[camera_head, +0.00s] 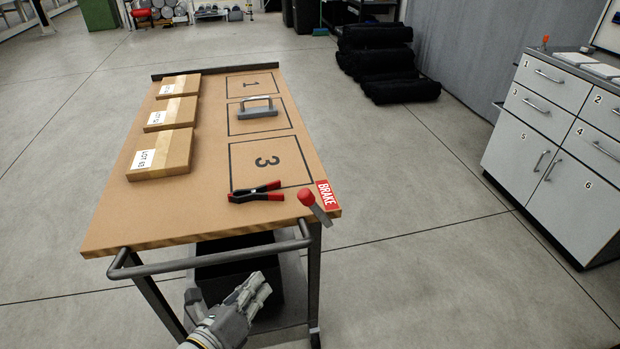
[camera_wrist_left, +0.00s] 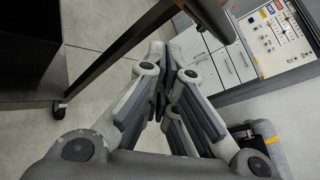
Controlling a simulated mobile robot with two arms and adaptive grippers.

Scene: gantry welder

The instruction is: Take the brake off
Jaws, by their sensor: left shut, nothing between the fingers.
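The brake lever, with a red knob (camera_head: 306,197) on a grey bar, stands at the near right corner of the wooden cart top. A red BRAKE label (camera_head: 327,195) lies beside it on the corner. The lever slants down to the right from the knob. My left gripper (camera_head: 262,287) is shut and empty, below and in front of the cart's handle bar (camera_head: 210,262), to the lower left of the lever and apart from it. In the left wrist view its fingers (camera_wrist_left: 160,85) are together with nothing between them. My right gripper is not in view.
On the cart top (camera_head: 200,215) are three cardboard boxes (camera_head: 162,155), a red and black clamp (camera_head: 256,193) and a grey handled block (camera_head: 257,108). A dark bin (camera_head: 235,265) sits on the lower shelf. White cabinets (camera_head: 555,140) stand at right, with free floor between.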

